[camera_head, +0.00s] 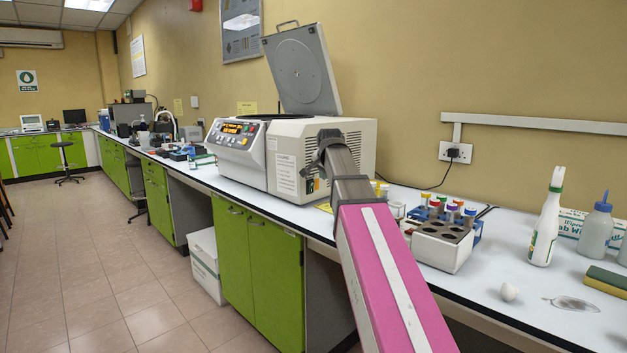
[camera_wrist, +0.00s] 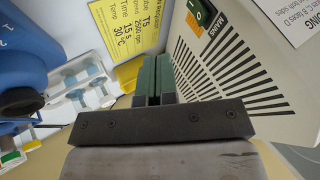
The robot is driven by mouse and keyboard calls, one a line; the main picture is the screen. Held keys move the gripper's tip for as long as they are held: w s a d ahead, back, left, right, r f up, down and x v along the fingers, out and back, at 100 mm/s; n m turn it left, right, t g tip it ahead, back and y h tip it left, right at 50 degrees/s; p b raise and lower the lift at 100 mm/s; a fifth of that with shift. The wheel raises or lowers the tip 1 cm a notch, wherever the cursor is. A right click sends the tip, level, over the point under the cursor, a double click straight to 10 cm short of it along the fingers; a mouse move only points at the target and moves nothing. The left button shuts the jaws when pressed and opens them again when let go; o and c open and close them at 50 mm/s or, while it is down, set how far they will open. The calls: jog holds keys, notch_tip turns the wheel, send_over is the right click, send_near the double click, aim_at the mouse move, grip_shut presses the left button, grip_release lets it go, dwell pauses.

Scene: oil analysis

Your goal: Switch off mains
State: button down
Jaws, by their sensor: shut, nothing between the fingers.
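The mains switch (camera_wrist: 198,13) is a green rocker with white markings, partly cut off at the top of the wrist view. A MAINS label is beside it, above a black vent grille on the side of the machine. That machine, a centrifuge (camera_head: 243,146), stands on the bench with its lid up. My gripper (camera_wrist: 153,80) has green fingers, shut together with nothing between them. In the wrist view the fingertips are below and left of the switch, apart from it in the picture.
A yellow notice (camera_wrist: 127,27) is left of the fingers. A tube rack (camera_head: 443,243) with coloured-cap tubes stands right of my arm. A wall socket (camera_head: 455,152) has a black plug and cable. A white spray bottle (camera_head: 545,220) stands farther right.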

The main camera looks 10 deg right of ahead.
jog(key=shift+w+r, duration=0.45)
jog(key=shift+w, duration=0.15)
send_near(314, 189)
jog(key=shift+x, duration=2.5)
